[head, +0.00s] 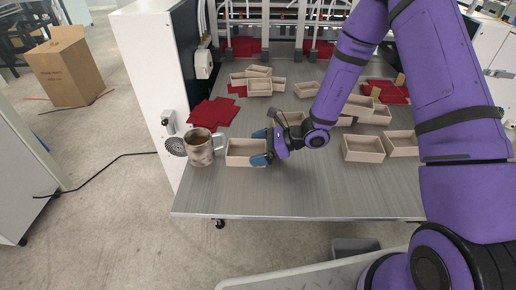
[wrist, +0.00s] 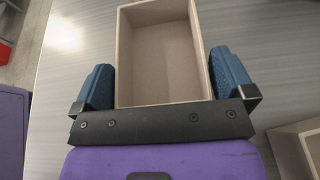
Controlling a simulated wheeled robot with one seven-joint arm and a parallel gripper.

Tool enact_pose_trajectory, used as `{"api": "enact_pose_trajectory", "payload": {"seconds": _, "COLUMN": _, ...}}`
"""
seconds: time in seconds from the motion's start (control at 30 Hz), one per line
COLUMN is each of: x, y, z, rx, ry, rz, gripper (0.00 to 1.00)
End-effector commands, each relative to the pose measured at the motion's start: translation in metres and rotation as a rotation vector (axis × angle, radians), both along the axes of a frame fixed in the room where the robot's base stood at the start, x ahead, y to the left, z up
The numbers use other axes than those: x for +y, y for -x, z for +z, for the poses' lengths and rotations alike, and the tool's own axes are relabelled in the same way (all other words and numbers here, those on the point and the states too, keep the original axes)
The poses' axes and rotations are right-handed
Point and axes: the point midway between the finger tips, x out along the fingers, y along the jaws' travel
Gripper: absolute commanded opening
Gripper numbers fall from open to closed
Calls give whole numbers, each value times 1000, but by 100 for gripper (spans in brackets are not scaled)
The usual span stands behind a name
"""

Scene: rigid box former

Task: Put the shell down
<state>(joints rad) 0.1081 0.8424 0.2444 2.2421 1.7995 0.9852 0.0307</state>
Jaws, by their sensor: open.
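The shell (head: 243,158) is a beige, open-topped rectangular box standing upright on the grey table (head: 310,195), near its front left. My gripper (head: 262,147) is open at the shell's right end, with one blue finger on either side of it. In the wrist view the shell (wrist: 162,60) lies between the two fingers of my gripper (wrist: 162,68), open side up and empty. The fingers are very close to its walls; I cannot tell whether either still touches.
A stained metal mug (head: 200,150) stands just left of the shell. Other beige boxes stand to the right (head: 363,149) and at the back (head: 259,87). Red sheets (head: 213,112) lie at the back left. The table's front strip is clear.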

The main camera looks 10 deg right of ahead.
Motion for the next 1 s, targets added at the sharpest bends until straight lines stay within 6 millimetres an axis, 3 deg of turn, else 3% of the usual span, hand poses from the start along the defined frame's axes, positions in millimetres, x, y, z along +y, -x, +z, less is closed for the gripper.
{"api": "enact_pose_trajectory", "payload": {"seconds": 0.17, "x": -17, "y": 2, "z": 8, "rx": -1, "ry": 1, "rz": -4, "gripper": 100}}
{"api": "enact_pose_trajectory", "payload": {"seconds": 0.6, "x": -91, "y": 17, "z": 40, "rx": -2, "ry": 0, "rz": -2, "gripper": 100}}
{"api": "enact_pose_trajectory", "payload": {"seconds": 0.8, "x": -107, "y": 21, "z": 46, "rx": 0, "ry": 0, "rz": -1, "gripper": 100}}
{"api": "enact_pose_trajectory", "payload": {"seconds": 1.0, "x": -109, "y": 22, "z": 48, "rx": -2, "ry": 1, "rz": 2, "gripper": 100}}
